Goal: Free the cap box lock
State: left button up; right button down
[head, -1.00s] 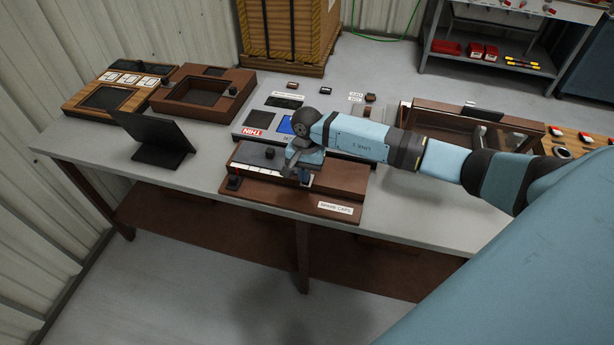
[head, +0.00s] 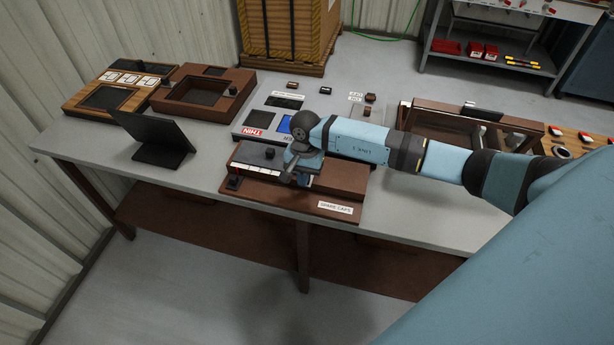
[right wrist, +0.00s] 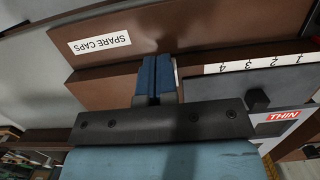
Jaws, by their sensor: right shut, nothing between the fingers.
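The brown cap box (head: 340,180) with its "SPARE CAPS" label (head: 335,208) sits at the table's front edge. It also shows in the right wrist view (right wrist: 200,25). A dark plate (head: 248,156) with a black knob (head: 269,153) lies on its left part, behind a white strip numbered 1 to 4 (right wrist: 262,63). A small black upright piece with red at its base (head: 234,183) stands at the box's front left. My right gripper (right wrist: 154,62) is shut and empty, its blue fingers close against the box beside the strip's 4 end; contact is unclear. The lock itself is not clearly visible. My left gripper is out of view.
A black tilted stand (head: 155,138) is left of the box. Behind are a brown open tray (head: 180,108) and a panel marked "THIN" (head: 252,131). A brown frame (head: 470,113) stands at right. Bare table lies between the stand and box.

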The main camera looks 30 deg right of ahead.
jog(key=shift+s+a+p, duration=0.2)
jog(key=shift+s+a, duration=0.7)
jog(key=shift+a, duration=0.2)
jog(key=shift+s+a+p, duration=0.2)
jog(key=shift+s+a, duration=0.7)
jog(key=shift+a, duration=0.15)
dwell(1.4)
jog(key=shift+d, duration=0.1)
notch_tip(320, 180, up, 8)
jog(key=p, duration=0.2)
jog(key=shift+w+d, duration=0.25)
dwell(0.7)
dwell(0.4)
